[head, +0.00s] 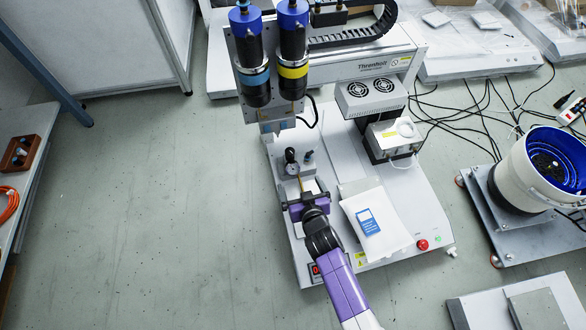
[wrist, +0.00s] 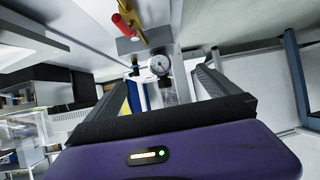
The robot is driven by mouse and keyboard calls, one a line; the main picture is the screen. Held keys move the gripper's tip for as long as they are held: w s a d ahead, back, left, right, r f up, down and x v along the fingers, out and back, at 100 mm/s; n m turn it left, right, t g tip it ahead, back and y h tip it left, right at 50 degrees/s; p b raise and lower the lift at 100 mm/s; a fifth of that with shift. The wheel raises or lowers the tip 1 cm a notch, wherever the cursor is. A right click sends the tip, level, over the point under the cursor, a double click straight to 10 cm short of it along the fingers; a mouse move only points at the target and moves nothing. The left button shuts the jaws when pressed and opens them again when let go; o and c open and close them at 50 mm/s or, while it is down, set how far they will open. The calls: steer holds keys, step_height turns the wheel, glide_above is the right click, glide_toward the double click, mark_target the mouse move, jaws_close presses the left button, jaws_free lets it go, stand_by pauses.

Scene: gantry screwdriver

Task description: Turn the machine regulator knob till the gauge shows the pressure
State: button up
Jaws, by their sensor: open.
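The pressure gauge (wrist: 159,65) is a small round white dial with a dark rim, ahead of my fingers in the wrist view. Its needle is too small to read. In the head view the gauge (head: 292,169) sits on a grey block of the machine, just below a black regulator knob (head: 290,155). I cannot clearly pick out the knob in the wrist view. My gripper (head: 303,188) is open and empty on the near side of the gauge, apart from it. In the wrist view the two dark fingers of my gripper (wrist: 162,82) stand either side of the gauge.
Two screwdriver heads (head: 268,60) hang from the gantry behind the regulator. A red button (head: 422,244) is at the machine's front right. A feeder bowl (head: 535,165) stands farther right. The left floor is clear.

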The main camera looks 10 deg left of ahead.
steer(key=p+v, duration=0.6)
steer(key=v, duration=0.3)
steer(key=shift+s+r, duration=0.2)
steer(key=shift+s, duration=0.05)
steer(key=shift+d, duration=0.1)
